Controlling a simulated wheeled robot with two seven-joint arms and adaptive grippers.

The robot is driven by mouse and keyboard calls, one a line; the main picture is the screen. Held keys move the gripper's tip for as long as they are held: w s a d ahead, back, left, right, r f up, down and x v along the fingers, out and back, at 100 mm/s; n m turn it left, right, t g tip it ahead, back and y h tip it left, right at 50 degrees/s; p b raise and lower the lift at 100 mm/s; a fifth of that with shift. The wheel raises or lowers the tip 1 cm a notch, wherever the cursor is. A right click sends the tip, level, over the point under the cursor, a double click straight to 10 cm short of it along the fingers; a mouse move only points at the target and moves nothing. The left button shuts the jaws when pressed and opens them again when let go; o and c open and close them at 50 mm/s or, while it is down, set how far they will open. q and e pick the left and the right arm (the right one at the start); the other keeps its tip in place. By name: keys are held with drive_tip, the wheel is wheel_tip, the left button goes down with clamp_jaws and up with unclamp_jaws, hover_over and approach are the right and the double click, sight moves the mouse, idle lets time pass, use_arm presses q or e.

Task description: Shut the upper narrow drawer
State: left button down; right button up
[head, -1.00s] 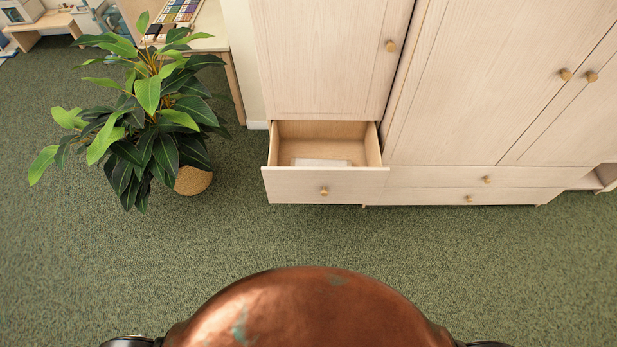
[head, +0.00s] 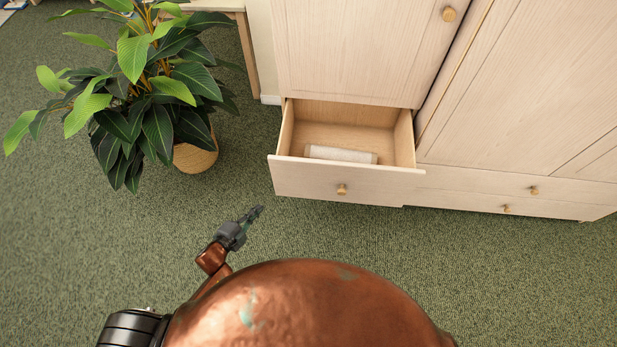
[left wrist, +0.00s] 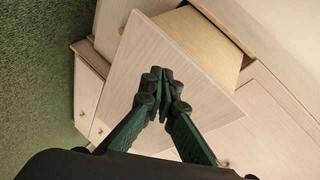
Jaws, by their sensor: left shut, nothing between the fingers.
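The narrow drawer (head: 300,181) under the narrow cabinet door is pulled out. It has a pale wood front with a round brass knob (head: 342,190). A light rolled item (head: 341,154) lies inside it. My left gripper (head: 256,213) is shut and empty, in front of the drawer and below its left front corner in the head view. In the left wrist view the closed fingertips (left wrist: 162,73) overlap the open drawer's front panel (left wrist: 150,55); I cannot tell whether they touch it. My right gripper is not in view.
A leafy plant (head: 150,90) in a woven pot (head: 196,156) stands left of the drawer. Two wide drawers to the right, with knobs (head: 534,190), look shut. Green carpet (head: 480,270) in front of the cabinets is clear.

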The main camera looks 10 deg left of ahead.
use_arm(q)
drive_tip(key=d+r+m+h+b, duration=0.4)
drive_tip(key=d+r+m+h, duration=0.4)
drive_tip(key=d+r, duration=0.4)
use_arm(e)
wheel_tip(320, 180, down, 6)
use_arm(q)
drive_tip(key=y+b, duration=0.1)
drive_tip(key=b, duration=0.2)
approach(316, 169)
drive_tip(key=s+d+x, duration=0.1)
drive_tip(key=x, duration=0.4)
drive_tip(key=shift+w+a+m, duration=0.1)
drive_tip(key=shift+w+m, duration=0.2)
drive_tip(key=shift+w, duration=0.45)
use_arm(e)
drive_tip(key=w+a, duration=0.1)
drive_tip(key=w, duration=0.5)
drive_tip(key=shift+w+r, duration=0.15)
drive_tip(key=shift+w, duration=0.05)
